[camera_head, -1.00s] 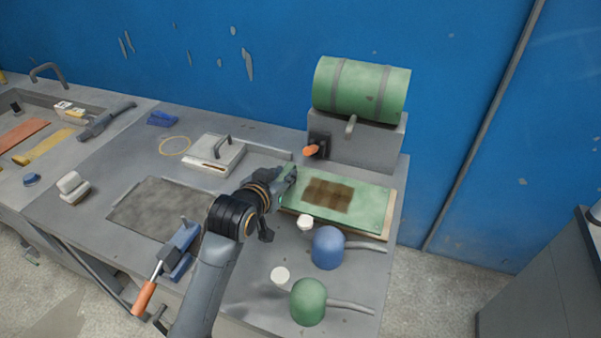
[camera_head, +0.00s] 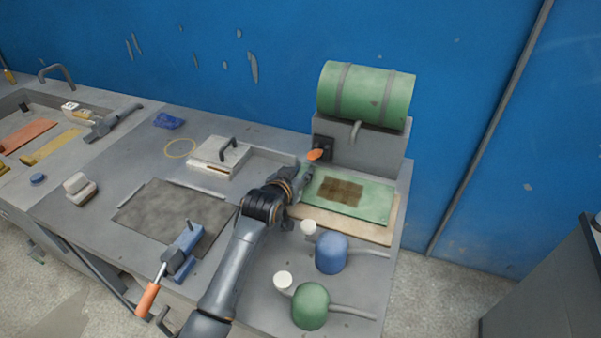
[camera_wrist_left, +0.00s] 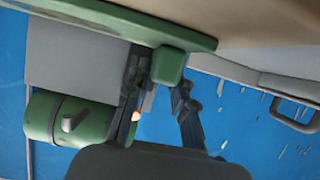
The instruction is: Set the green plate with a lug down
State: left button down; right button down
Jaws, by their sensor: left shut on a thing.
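The green plate (camera_head: 376,205) is a flat rectangle with a brown patch near its middle. It lies over the back part of a pale board (camera_head: 345,228), whose front strip shows bare. My left gripper (camera_head: 306,181) is at the plate's left edge. In the left wrist view, the green lug (camera_wrist_left: 168,66) on the plate's edge (camera_wrist_left: 100,18) sits between the fingers of my left gripper (camera_wrist_left: 163,90), which is shut on it. I cannot tell whether the plate touches the board. My right gripper is not in view.
A grey block with a green drum (camera_head: 365,95) and an orange-handled lever (camera_head: 315,154) stands behind the plate. Blue (camera_head: 331,253) and green (camera_head: 310,306) rounded pots stand in front. A lidded box (camera_head: 218,156) and a dark mat (camera_head: 175,213) are to the left.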

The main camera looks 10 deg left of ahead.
pick_arm(q)
jog(key=shift+r, duration=0.25)
jog(key=shift+f, duration=0.1)
jog(key=c, duration=1.4)
grip_release()
jog(key=shift+f, duration=0.2)
jog(key=shift+c, duration=0.2)
jog(key=o, duration=0.3)
jog(key=shift+s, duration=0.1)
jog(key=shift+r, duration=0.2)
jog(key=v, duration=1.2)
